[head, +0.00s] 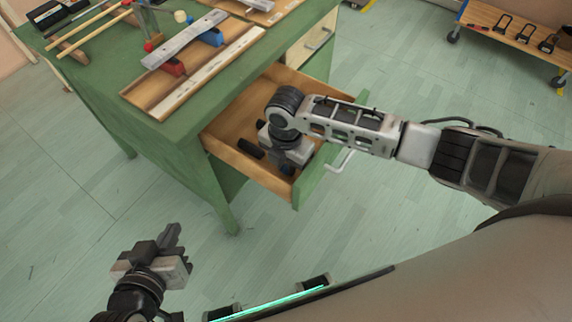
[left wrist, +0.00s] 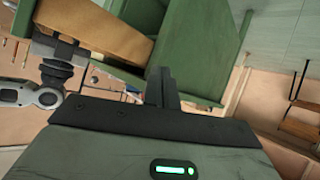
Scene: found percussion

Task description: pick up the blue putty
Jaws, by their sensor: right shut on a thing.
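My right gripper (head: 290,158) reaches down into the open drawer (head: 222,128), well apart from the blue lump. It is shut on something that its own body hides. My left gripper (head: 172,238) is over the floor, left of and below the desk; its fingers show together and empty in the left wrist view (left wrist: 161,88).
A dark cylinder (head: 250,148) lies in the drawer beside my right gripper. A wooden board with a pale strip (head: 200,76) lies by the bar. Sticks (head: 90,30) lie at the desk's left. A wheeled wooden bench (head: 500,25) stands far right. Floor between is clear.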

